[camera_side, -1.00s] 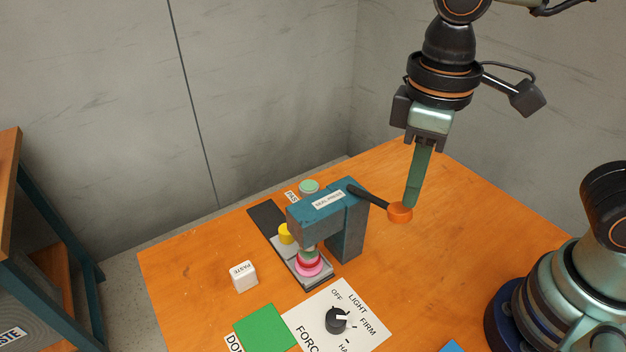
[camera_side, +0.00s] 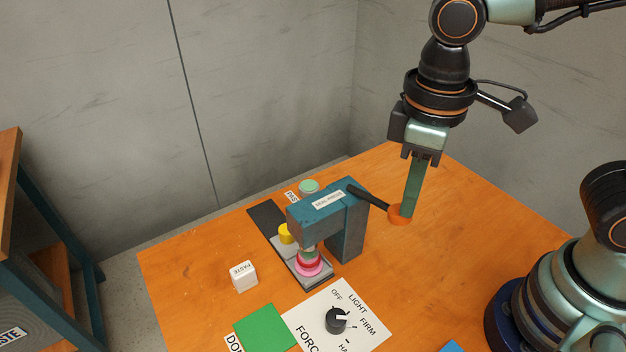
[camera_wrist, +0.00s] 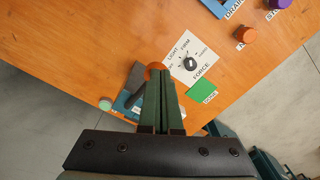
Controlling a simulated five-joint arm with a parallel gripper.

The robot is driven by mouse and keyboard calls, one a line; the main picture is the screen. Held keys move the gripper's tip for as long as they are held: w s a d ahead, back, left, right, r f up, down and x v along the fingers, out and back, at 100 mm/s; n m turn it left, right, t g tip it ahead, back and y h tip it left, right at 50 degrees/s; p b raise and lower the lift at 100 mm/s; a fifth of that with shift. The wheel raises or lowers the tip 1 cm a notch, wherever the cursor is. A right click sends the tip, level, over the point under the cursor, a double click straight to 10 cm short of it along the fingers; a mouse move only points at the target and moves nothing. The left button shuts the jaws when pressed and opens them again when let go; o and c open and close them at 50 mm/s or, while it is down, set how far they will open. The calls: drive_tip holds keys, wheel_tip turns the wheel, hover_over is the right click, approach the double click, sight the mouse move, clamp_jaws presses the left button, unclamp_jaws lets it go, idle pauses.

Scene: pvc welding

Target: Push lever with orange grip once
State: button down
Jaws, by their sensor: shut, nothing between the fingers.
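The lever (camera_side: 371,196) is a dark arm on the right of the teal press (camera_side: 341,222), ending in an orange grip (camera_side: 395,217). My gripper (camera_side: 408,214) is shut and empty, pointing down, with its fingertips at the orange grip. From the side the fingers overlap the grip's right part; I cannot tell whether they touch it. In the wrist view the fingertips (camera_wrist: 158,74) lie over the orange grip (camera_wrist: 149,72) and partly hide it. A pink and red piece (camera_side: 309,264) sits under the press head.
A white panel (camera_side: 359,305) with a black force knob (camera_side: 336,320) lies in front. The table right of the lever is clear.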

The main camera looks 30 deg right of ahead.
sight(404, 221)
drive_tip(key=shift+f, duration=3.05)
drive_tip(key=shift+r, duration=4.5)
drive_tip(key=w+d+m+t, duration=0.2)
drive_tip(key=w+d+m, duration=0.1)
drive_tip(key=d, duration=0.4)
drive_tip(key=w+d+r+m+t, duration=0.1)
drive_tip(key=w+d+m+t, duration=0.2)
drive_tip(key=d, duration=0.5)
drive_tip(key=shift+w+r+t, duration=0.2)
drive_tip(key=shift+w+t, duration=0.1)
drive_tip(key=shift+w, duration=0.2)
